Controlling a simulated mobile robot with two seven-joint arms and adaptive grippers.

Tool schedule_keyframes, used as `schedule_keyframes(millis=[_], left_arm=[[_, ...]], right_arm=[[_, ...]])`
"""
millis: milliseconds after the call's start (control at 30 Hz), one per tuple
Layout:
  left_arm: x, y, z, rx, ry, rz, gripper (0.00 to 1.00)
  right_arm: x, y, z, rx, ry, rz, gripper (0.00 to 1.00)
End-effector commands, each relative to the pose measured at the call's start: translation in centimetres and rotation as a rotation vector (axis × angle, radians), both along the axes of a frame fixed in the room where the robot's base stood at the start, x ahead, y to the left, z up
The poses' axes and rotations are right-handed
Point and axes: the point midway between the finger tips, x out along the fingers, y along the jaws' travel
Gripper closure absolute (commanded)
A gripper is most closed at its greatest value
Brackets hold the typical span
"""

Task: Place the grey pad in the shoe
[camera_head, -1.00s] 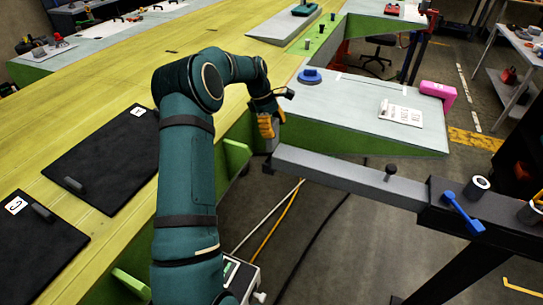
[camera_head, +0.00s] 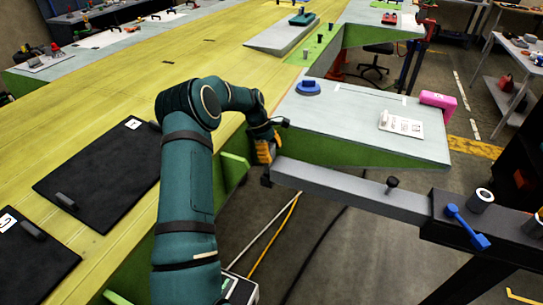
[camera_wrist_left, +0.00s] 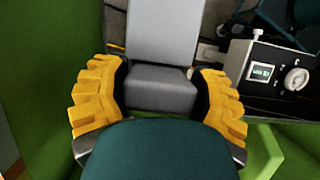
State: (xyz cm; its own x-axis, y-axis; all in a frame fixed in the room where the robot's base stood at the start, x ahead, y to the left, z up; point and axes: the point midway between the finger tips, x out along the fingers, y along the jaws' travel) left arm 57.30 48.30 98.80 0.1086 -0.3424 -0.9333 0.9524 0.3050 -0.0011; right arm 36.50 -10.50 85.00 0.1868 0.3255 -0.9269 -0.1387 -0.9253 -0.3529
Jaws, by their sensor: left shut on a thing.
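My left gripper (camera_head: 265,150) is at the near end of the grey beam (camera_head: 345,190), beside the table's green edge. In the left wrist view its yellow fingers (camera_wrist_left: 160,98) are shut on a grey block, the grey pad (camera_wrist_left: 160,88), with the dark finger faces against its sides. A lighter grey beam (camera_wrist_left: 163,30) lies directly beyond the pad; I cannot tell whether they touch. A small dark bracket (camera_head: 266,179) at the beam's end may be the shoe, mostly hidden by gripper and beam. My right gripper is not in view.
The beam runs right to a dark stand (camera_head: 470,215) with a blue lever (camera_head: 467,228). A pale panel (camera_head: 350,125) lies behind the gripper, with a blue knob (camera_head: 308,87). Black mats (camera_head: 100,175) lie left.

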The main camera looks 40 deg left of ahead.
Motion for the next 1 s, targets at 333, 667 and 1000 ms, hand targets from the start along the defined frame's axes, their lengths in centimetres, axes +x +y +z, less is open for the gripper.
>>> schedule_keyframes(millis=[333, 667, 1000], left_arm=[[0.0, 0.0, -1.4, 0.001, 0.000, -0.001, 0.73], [0.0, 0.0, -2.3, 0.000, 0.000, -0.001, 0.73], [0.0, 0.0, -2.5, 0.001, 0.000, 0.000, 0.00]], right_arm=[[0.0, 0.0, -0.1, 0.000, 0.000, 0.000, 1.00], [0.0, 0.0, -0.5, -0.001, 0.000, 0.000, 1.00], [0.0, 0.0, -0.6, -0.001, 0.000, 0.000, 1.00]])
